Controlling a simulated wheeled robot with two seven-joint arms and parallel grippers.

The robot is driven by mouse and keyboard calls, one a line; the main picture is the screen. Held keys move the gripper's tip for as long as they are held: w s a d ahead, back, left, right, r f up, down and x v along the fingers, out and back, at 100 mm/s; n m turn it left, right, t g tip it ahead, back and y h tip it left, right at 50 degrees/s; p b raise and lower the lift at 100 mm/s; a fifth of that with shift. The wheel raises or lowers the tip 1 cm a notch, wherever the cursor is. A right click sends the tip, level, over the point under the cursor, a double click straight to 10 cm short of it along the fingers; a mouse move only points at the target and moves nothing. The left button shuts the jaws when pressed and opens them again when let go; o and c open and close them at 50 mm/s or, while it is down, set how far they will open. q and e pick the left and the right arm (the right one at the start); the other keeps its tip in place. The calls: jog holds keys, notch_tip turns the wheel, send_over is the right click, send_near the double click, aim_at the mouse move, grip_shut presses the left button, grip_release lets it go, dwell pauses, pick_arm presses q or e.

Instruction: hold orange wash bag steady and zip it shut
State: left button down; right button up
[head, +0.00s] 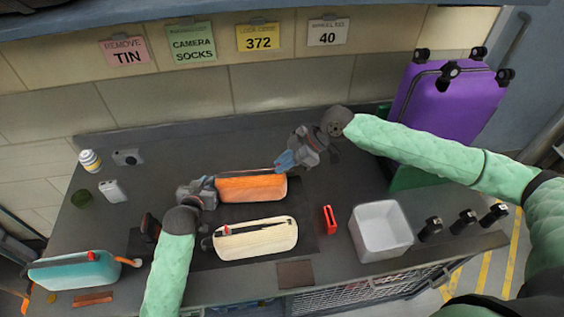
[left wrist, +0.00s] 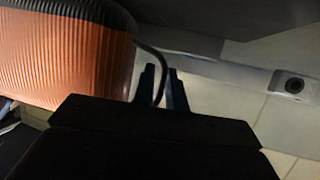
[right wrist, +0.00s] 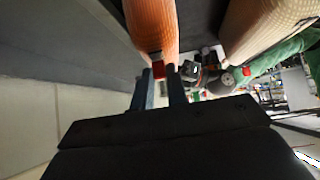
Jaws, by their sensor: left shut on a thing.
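The orange wash bag (head: 252,188) lies on the dark mat at the middle of the bench; its ribbed side also shows in the left wrist view (left wrist: 65,55). My left gripper (head: 212,187) is at the bag's left end, its fingers (left wrist: 162,88) shut on a thin dark loop beside the bag. My right gripper (head: 282,161) is above the bag's right end. I cannot tell how far the zip is closed.
A cream bag (head: 256,240) lies in front of the orange one. A teal bag (head: 75,271) is at front left. A purple suitcase (head: 448,108) stands at back right.

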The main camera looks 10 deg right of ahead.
pick_arm(q)
jog(key=shift+a, duration=0.1)
pick_arm(e)
jog(key=o, duration=0.4)
jog(key=v, duration=1.2)
pick_arm(q)
jog(key=c, duration=1.3)
grip_release()
jog(key=shift+c, duration=0.2)
jog(key=shift+s, duration=0.1)
